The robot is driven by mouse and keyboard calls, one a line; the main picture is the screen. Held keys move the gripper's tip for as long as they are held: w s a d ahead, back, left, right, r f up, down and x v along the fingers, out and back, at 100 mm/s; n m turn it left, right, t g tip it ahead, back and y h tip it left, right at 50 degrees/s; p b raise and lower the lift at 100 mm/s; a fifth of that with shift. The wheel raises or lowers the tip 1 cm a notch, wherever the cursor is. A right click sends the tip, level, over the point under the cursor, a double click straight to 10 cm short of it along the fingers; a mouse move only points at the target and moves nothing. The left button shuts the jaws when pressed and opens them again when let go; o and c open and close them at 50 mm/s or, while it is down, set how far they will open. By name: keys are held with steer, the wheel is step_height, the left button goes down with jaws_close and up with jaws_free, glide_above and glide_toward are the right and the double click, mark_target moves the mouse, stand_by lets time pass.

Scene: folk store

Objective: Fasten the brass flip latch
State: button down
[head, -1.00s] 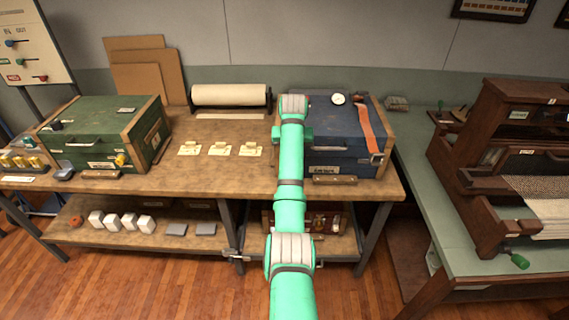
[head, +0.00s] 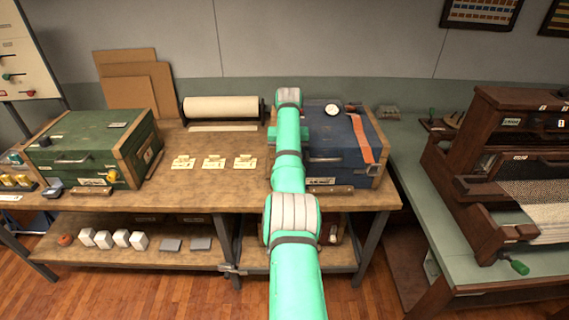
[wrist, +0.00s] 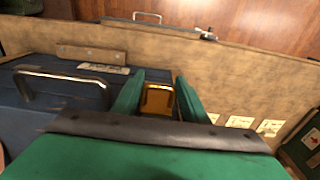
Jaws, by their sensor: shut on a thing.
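In the wrist view, the brass flip latch (wrist: 158,101) shows as a gold-coloured piece at the front edge of the blue chest, between the two green fingers of my gripper (wrist: 158,86). My gripper is shut on it. Part of the latch is hidden by the fingers and the gripper body. The blue chest (head: 337,136) stands on the wooden bench with its lid down. In the head view my green arm covers the chest's left front, and the latch and fingertips are hidden there.
An orange strap (head: 362,140) hangs over the chest's right side. Left are small cards (head: 214,162), a paper roll (head: 222,108) and a green chest (head: 85,150). A loom (head: 505,170) stands right.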

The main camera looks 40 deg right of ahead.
steer(key=shift+w, duration=0.2)
steer(key=shift+d, duration=0.1)
steer(key=shift+s+d, duration=0.1)
steer(key=c, duration=1.3)
jaws_free()
steer(key=shift+a, duration=0.3)
steer(key=shift+d, duration=0.1)
steer(key=shift+r, duration=0.15)
steer(key=shift+s+r, duration=0.1)
steer(key=shift+r, duration=0.25)
step_height(320, 180, up, 10)
steer(key=shift+s+a, duration=0.25)
steer(key=shift+a, duration=0.05)
